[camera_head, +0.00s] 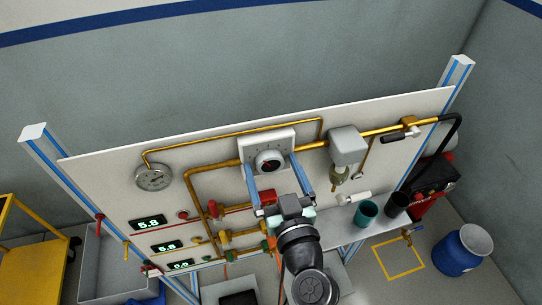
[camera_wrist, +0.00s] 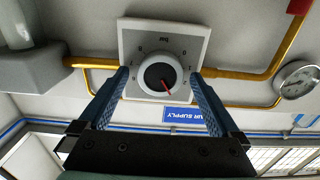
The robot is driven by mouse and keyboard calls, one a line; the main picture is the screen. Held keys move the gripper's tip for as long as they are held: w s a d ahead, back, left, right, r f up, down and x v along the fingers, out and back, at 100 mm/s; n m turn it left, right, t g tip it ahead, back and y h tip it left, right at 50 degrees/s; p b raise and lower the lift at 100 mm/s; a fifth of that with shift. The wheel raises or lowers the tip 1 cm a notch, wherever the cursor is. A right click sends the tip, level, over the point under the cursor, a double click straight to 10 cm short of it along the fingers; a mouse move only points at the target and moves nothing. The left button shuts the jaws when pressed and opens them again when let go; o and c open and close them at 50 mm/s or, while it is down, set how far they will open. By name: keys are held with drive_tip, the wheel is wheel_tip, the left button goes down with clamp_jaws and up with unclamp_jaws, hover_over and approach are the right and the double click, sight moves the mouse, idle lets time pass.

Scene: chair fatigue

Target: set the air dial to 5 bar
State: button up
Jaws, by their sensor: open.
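The air dial (camera_wrist: 153,75) is a round white and dark knob with a red pointer on a white square plate (camera_wrist: 190,38) marked "bar". The wrist view shows it upside down, with the pointer towards the lower right there. The dial (camera_head: 269,160) also shows on the panel in the head view. My gripper (camera_wrist: 160,74) is open, its two blue fingers on either side of the knob with visible gaps. In the head view my gripper (camera_head: 269,162) reaches up to the plate from below. I cannot tell how deep the fingertips reach. The scale numbers are too small to read surely.
Brass pipes (camera_head: 205,173) run across the white panel (camera_head: 110,180). A round gauge (camera_head: 154,177) is at left, above several green digital displays (camera_head: 148,222). A grey box-shaped unit (camera_head: 347,145) is right of the dial. Red valve handles (camera_head: 236,208) sit below left, near my gripper.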

drive_tip(key=shift+w+a, duration=0.2)
drive_tip(key=shift+w, duration=0.45)
drive_tip(key=shift+c, duration=0.3)
drive_tip(key=c, duration=1.3)
